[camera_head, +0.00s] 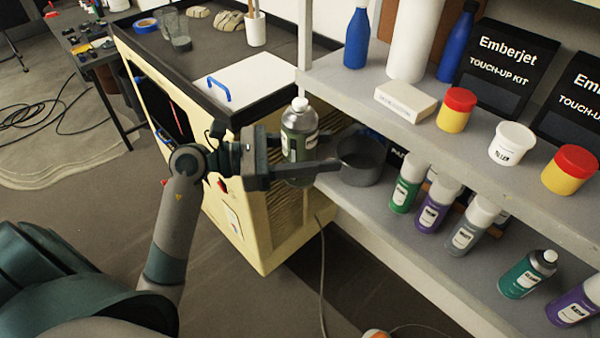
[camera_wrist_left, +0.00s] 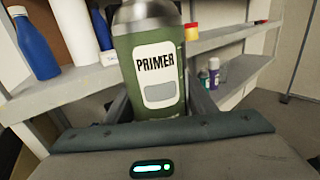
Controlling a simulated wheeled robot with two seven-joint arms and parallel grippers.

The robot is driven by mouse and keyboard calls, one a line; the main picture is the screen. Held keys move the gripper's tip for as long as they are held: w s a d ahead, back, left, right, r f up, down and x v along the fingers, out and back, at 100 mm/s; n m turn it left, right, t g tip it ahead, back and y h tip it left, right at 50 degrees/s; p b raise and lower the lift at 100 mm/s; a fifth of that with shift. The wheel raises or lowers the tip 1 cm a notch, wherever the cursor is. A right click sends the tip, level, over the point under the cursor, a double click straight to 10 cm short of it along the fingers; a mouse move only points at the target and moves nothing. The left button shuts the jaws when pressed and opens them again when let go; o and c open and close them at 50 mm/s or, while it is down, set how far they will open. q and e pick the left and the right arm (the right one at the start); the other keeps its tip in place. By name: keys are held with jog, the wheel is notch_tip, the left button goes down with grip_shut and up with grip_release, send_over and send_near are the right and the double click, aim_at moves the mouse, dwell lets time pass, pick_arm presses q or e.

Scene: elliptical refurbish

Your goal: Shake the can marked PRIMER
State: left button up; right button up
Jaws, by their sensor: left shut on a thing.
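The can marked PRIMER (camera_head: 299,130) is dark green with a clear-grey shoulder, a white cap and a white label. My left gripper (camera_head: 300,160) is shut on it, with a finger on each side of its body. The can is nearly upright, held in the air beside the left end of the shelves. In the left wrist view the can (camera_wrist_left: 155,75) fills the middle, its PRIMER label facing the camera and its top cut off. My right gripper is not in view.
The lower shelf (camera_head: 400,240) holds several spray cans, including a green one (camera_head: 407,183), and a grey round container (camera_head: 360,160) near the held can. The upper shelf (camera_head: 365,85) holds bottles and jars. A cream cabinet (camera_head: 285,225) stands close behind the gripper.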

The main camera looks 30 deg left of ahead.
pick_arm(q)
notch_tip(320, 180, down, 7)
dwell(0.8)
jog(key=shift+f, duration=0.1)
